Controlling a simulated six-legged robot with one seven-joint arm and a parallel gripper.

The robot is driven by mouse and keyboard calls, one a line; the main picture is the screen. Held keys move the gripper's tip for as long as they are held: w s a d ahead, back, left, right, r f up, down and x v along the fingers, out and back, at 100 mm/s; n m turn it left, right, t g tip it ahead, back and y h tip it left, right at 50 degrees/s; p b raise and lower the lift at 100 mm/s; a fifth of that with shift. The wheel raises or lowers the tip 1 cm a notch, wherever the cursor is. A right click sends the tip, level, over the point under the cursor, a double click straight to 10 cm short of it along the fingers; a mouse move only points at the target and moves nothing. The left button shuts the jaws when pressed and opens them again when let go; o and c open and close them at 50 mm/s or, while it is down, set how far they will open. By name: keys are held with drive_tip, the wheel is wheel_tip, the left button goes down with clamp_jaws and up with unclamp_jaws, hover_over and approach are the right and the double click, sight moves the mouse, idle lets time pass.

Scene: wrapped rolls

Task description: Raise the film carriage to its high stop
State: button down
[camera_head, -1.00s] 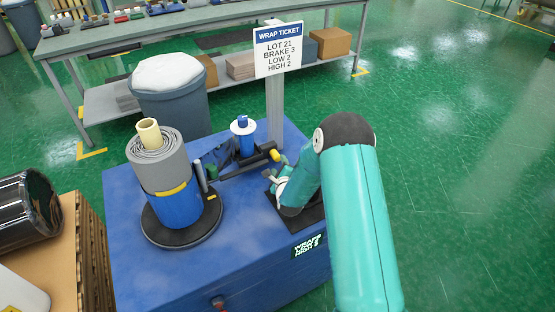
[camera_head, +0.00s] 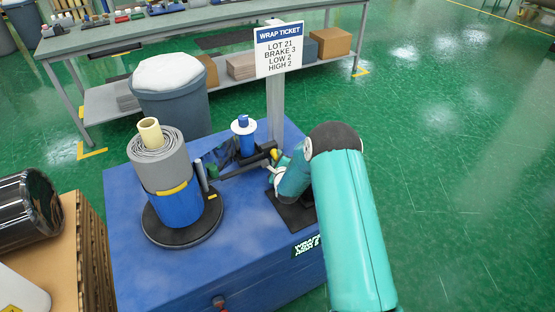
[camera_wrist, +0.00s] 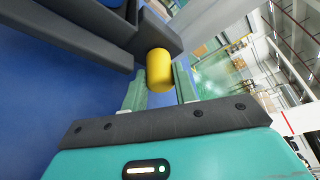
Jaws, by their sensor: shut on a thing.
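The wrapping machine has a blue base (camera_head: 130,215). Its dark carriage arm (camera_head: 245,168) lies beside the blue film spool (camera_head: 243,140) and ends in a yellow knob (camera_head: 274,154). In the wrist view the yellow knob (camera_wrist: 159,70) sits between the two green fingers of my gripper (camera_wrist: 160,88), at the end of a dark bar (camera_wrist: 105,30). My gripper (camera_head: 277,168) is shut on the knob. The fingertips are small and partly hidden in the head view. A grey and blue wrapped roll (camera_head: 165,165) stands upright on the black turntable (camera_head: 205,222).
A ticket sign (camera_head: 278,47) on a grey post reads lot 21, brake 3, low 2, high 2. A grey bin (camera_head: 172,105) stands behind the machine. A bench (camera_head: 200,20) is at the back. A pallet (camera_head: 72,240) is at the left. The green floor at right is open.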

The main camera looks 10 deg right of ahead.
wheel_tip(320, 180, up, 12)
drive_tip(key=shift+f, duration=0.15)
drive_tip(key=shift+w, duration=0.1)
drive_tip(key=c, duration=1.5)
unclamp_jaws()
drive_tip(key=o, duration=0.4)
drive_tip(key=shift+r, duration=0.2)
drive_tip(key=v, duration=1.3)
drive_tip(key=shift+s+f, duration=0.15)
drive_tip(key=shift+s, duration=0.3)
